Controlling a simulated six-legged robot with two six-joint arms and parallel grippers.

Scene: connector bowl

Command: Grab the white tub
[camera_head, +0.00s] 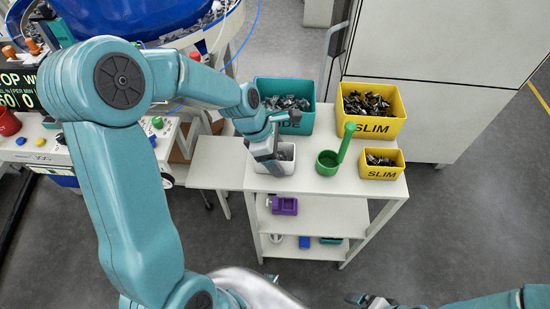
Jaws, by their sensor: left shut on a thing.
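The white tub (287,167) stands on the top of the white cart (323,187), near its left end. It holds small grey parts. My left arm reaches over from the left, and my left gripper (268,160) points down at the tub's left side. It is shut on the tub's wall; the arm and gripper hide part of the tub. My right gripper (368,300) is at the bottom edge, far from the tub, and its jaw gap is not clear.
A teal bin (299,122) stands behind the tub. A green scoop (328,164) with an upright handle is to its right. Two yellow SLIM bins, one large (371,124) and one small (382,172), stand further right. A blue bowl machine (160,25) is at upper left.

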